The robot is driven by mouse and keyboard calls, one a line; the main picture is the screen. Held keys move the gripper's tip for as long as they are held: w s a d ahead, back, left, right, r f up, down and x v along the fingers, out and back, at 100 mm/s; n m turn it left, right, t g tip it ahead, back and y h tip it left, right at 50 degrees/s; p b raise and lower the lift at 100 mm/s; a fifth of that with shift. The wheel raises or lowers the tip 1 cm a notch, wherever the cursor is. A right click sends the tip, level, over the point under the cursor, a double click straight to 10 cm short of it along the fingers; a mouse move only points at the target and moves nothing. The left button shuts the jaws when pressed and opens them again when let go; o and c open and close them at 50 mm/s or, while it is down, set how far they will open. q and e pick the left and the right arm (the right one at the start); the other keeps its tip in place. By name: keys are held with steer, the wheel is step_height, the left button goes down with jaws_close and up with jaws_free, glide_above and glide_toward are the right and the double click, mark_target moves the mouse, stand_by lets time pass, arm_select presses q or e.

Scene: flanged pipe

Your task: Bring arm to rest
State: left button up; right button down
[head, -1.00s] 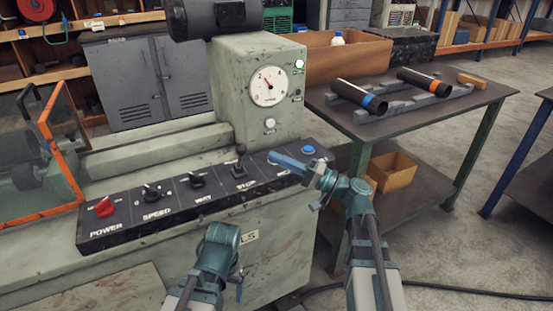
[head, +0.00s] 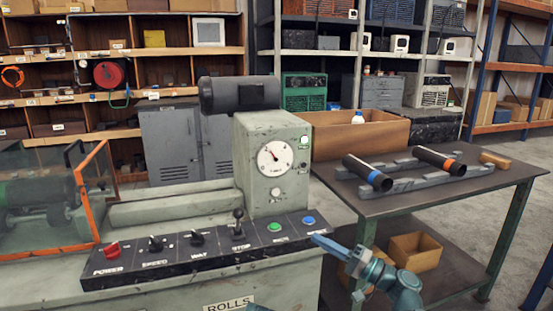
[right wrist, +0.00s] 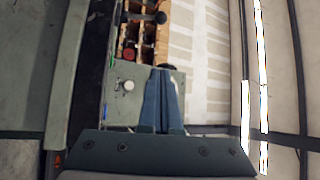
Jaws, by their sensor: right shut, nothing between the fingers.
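My right gripper (head: 318,240) is shut and empty, just off the front right corner of the control panel (head: 190,245). In the head view its blue fingers point left, and my teal wrist shows behind them at the lower right. In the right wrist view the two blue fingers (right wrist: 162,95) lie together with nothing between them. The panel's blue button (head: 308,220) and green button (head: 275,227) are uncovered, a little above and left of the fingertips. Only a teal sliver of my other arm shows at the bottom edge; its gripper is out of view.
The green-grey machine (head: 270,130) has a gauge (head: 275,157) and an upright black lever (head: 238,222). To the right, a table (head: 400,203) carries two dark pipes (head: 368,173) on grey rails. A small cardboard box (head: 415,250) is on its lower shelf. Storage shelves stand behind.

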steer(key=s+a+f+n+g+h, duration=0.3)
steer(key=s+a+f+g+h, duration=0.25)
steer(key=f, duration=0.45)
steer(key=s+a+f+n+g+h, duration=0.2)
steer(key=s+a+f+g+h, duration=0.15)
steer(key=s+a+f, duration=0.55)
steer(key=s+d+f+n+g+h, duration=0.2)
steer(key=s+d+f+h, duration=0.3)
steer(key=d+f+h, duration=0.45)
arm_select(q)
step_height(320, 180, up, 27)
steer(key=p, duration=2.7)
steer(key=shift+s+d+r, duration=0.15)
steer(key=shift+d+r, duration=0.05)
steer(key=shift+d, duration=0.05)
arm_select(e)
step_height(320, 180, up, 28)
steer(key=shift+a+r+h, duration=0.15)
steer(key=shift+h, duration=0.3)
steer(key=shift+s, duration=0.1)
